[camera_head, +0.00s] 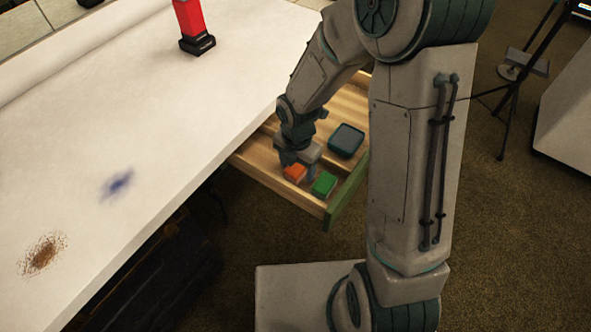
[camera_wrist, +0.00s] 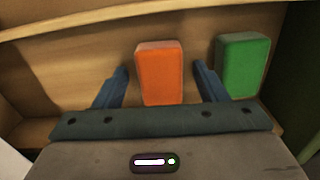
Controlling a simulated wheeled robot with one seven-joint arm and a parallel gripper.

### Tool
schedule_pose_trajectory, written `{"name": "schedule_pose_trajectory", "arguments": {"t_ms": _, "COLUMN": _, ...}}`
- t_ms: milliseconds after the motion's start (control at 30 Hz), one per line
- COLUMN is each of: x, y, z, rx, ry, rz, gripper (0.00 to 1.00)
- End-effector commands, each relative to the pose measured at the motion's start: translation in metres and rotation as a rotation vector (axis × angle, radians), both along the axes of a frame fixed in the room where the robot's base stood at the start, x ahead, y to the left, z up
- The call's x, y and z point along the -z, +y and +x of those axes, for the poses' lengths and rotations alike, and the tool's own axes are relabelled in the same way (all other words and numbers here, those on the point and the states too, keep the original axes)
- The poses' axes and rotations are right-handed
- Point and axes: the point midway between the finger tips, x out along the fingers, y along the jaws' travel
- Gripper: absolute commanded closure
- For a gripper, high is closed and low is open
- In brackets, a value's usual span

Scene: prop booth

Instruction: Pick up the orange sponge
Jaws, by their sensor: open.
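The orange sponge (camera_wrist: 159,72) is a rounded block lying in the open wooden drawer. In the wrist view it sits between the two fingers of my gripper (camera_wrist: 162,84), with a gap on both sides. My gripper is open and empty. In the head view the gripper (camera_head: 291,158) is down inside the drawer over the sponge (camera_head: 295,173), hiding part of it.
A green sponge (camera_wrist: 243,64) lies close to the right finger. The wooden drawer (camera_head: 262,174) also holds a dark teal container (camera_head: 346,141). The white table (camera_head: 150,100) bears a red and black object (camera_head: 193,25), a blue stain and a brown stain.

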Motion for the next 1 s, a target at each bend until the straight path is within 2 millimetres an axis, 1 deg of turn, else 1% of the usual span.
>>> {"name": "schedule_pose_trajectory", "arguments": {"t_ms": 67, "x": -0.001, "y": 0.0, "z": 0.0, "rx": 0.0, "ry": 0.0, "rz": 0.0, "gripper": 0.35}}
{"name": "schedule_pose_trajectory", "arguments": {"t_ms": 100, "x": -0.001, "y": 0.0, "z": 0.0, "rx": 0.0, "ry": 0.0, "rz": 0.0, "gripper": 0.37}}
{"name": "schedule_pose_trajectory", "arguments": {"t_ms": 167, "x": -0.001, "y": 0.0, "z": 0.0, "rx": 0.0, "ry": 0.0, "rz": 0.0, "gripper": 0.54}}
{"name": "schedule_pose_trajectory", "arguments": {"t_ms": 200, "x": -0.001, "y": 0.0, "z": 0.0, "rx": 0.0, "ry": 0.0, "rz": 0.0, "gripper": 0.65}}
{"name": "schedule_pose_trajectory", "arguments": {"t_ms": 267, "x": -0.001, "y": 0.0, "z": 0.0, "rx": 0.0, "ry": 0.0, "rz": 0.0, "gripper": 0.82}}
{"name": "schedule_pose_trajectory", "arguments": {"t_ms": 567, "x": -0.002, "y": 0.0, "z": 0.0, "rx": 0.0, "ry": -0.001, "rz": 0.0, "gripper": 0.82}}
{"name": "schedule_pose_trajectory", "arguments": {"t_ms": 667, "x": -0.006, "y": 0.0, "z": 0.001, "rx": 0.001, "ry": -0.002, "rz": 0.001, "gripper": 0.82}}
{"name": "schedule_pose_trajectory", "arguments": {"t_ms": 767, "x": -0.015, "y": 0.0, "z": 0.001, "rx": 0.0, "ry": -0.003, "rz": 0.0, "gripper": 0.82}}
{"name": "schedule_pose_trajectory", "arguments": {"t_ms": 833, "x": -0.026, "y": 0.0, "z": 0.001, "rx": 0.001, "ry": -0.004, "rz": 0.0, "gripper": 0.82}}
{"name": "schedule_pose_trajectory", "arguments": {"t_ms": 933, "x": -0.05, "y": 0.0, "z": 0.001, "rx": 0.0, "ry": -0.006, "rz": 0.0, "gripper": 0.82}}
{"name": "schedule_pose_trajectory", "arguments": {"t_ms": 1000, "x": -0.055, "y": -0.016, "z": 0.009, "rx": 0.009, "ry": -0.003, "rz": 0.0, "gripper": 0.82}}
